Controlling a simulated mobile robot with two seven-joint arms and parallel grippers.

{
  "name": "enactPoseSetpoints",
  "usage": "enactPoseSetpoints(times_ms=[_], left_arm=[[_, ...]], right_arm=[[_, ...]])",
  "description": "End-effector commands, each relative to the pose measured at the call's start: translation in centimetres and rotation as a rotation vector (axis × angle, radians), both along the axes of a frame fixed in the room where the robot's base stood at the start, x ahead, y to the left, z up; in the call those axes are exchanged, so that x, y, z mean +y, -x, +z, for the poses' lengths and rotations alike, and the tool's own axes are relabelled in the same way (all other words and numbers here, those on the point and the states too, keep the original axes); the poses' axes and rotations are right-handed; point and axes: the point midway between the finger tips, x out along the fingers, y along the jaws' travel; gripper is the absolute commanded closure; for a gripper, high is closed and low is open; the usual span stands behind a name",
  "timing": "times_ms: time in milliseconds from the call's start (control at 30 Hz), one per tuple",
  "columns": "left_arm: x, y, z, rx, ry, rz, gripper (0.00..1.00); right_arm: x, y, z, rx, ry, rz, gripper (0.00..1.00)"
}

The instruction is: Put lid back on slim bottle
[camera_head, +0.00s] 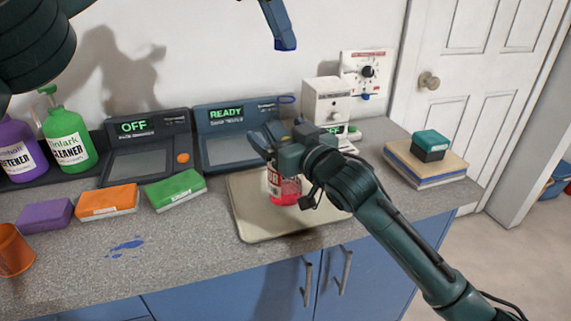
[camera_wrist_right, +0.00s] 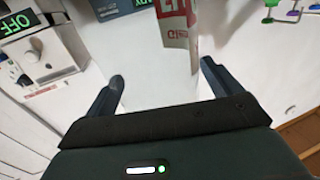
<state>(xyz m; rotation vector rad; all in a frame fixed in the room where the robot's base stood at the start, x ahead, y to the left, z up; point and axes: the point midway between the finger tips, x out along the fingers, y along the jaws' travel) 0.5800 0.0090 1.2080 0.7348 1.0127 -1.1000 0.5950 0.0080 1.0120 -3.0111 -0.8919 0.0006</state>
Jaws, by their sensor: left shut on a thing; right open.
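The slim bottle (camera_head: 286,190) stands upright on a pale tray (camera_head: 250,222). It has a red and white label and red contents low down. My right gripper (camera_head: 265,140) is at its upper part and hides its top. In the right wrist view, the bottle's label (camera_wrist_right: 178,25) shows beyond the open fingers of my right gripper (camera_wrist_right: 160,82). My left gripper (camera_head: 285,42) is high above the counter, at the top edge, with only a dark blue finger showing. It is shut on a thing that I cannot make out. I cannot see the lid.
Purple (camera_head: 44,216), orange (camera_head: 108,201) and green (camera_head: 175,190) sponges lie left of the tray. Cleaner bottles (camera_head: 68,140) and two display units (camera_head: 148,145) stand behind. Books (camera_head: 425,165) with a teal box (camera_head: 430,145) lie right. An orange cup (camera_head: 12,250) stands front left.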

Motion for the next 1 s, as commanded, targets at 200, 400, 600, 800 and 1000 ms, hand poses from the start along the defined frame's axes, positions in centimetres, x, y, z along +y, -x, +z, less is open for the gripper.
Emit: enactPoseSetpoints(times_ms=[200, 400, 600, 800, 1000], left_arm=[[-0.01, 0.01, 0.0, 0.0, 0.0, 0.0, 0.9], [-0.01, 0.01, 0.0, 0.0, 0.0, 0.0, 0.9], [-0.01, 0.01, 0.0, 0.0, 0.0, 0.0, 0.9], [-0.01, 0.01, 0.0, 0.0, 0.0, 0.0, 0.9], [-0.01, 0.0, 0.0, 0.0, 0.0, 0.0, 0.9]], right_arm=[[0.04, -0.03, 0.02, 0.0, 0.0, 0.0, 0.1], [0.02, -0.02, 0.01, 0.0, 0.0, 0.0, 0.23], [0.01, -0.02, 0.01, 0.0, 0.0, 0.0, 0.39], [0.01, -0.01, 0.0, 0.0, 0.0, 0.0, 0.56], [0.01, -0.01, 0.0, 0.0, 0.0, 0.0, 0.72]])
